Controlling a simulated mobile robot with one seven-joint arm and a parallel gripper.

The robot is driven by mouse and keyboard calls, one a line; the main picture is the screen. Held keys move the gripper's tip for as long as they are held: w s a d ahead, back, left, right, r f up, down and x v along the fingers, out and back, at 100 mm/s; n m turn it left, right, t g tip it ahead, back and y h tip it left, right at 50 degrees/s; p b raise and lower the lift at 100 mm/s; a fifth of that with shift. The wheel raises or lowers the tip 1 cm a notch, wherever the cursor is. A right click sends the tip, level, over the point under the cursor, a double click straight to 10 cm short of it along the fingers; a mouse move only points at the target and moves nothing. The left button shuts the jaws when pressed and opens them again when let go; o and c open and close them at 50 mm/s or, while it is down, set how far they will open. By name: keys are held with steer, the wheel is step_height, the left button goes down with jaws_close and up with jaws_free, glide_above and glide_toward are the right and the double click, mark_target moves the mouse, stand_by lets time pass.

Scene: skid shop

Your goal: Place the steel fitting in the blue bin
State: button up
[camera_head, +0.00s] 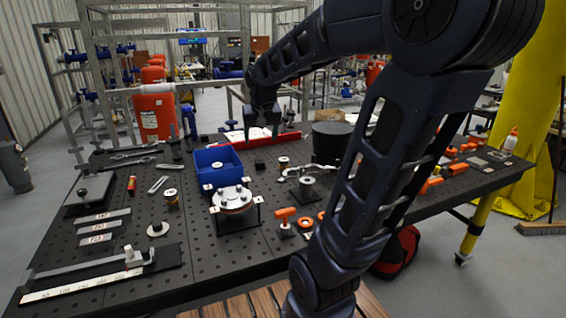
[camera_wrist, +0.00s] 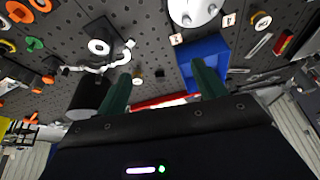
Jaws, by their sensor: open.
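The blue bin (camera_head: 230,160) stands open on the black perforated table, left of centre; it also shows in the wrist view (camera_wrist: 207,47). A small pale round shape lies inside it in the head view; I cannot tell what it is. A round silver flanged piece (camera_head: 232,194) sits on a black stand in front of the bin. Small round metal pieces stand right of the bin (camera_head: 283,161) and left of it (camera_head: 171,194). I cannot tell which piece is the steel fitting. My gripper (camera_head: 262,134) is open and empty above the table, behind and right of the bin.
A red bar (camera_head: 265,142) lies along the back of the table. A dark cylinder (camera_head: 331,140) stands right of the gripper. A curved silver clamp (camera_head: 307,172) and orange parts (camera_head: 284,214) are nearby. Gauge blocks and a ruler (camera_head: 80,286) lie at left.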

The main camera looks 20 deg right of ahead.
steer(key=s+d+f+n, duration=0.1)
steer(key=s+f, duration=0.1)
steer(key=s, duration=1.4)
steer(key=shift+f+n, duration=0.15)
steer(key=shift+n, duration=0.25)
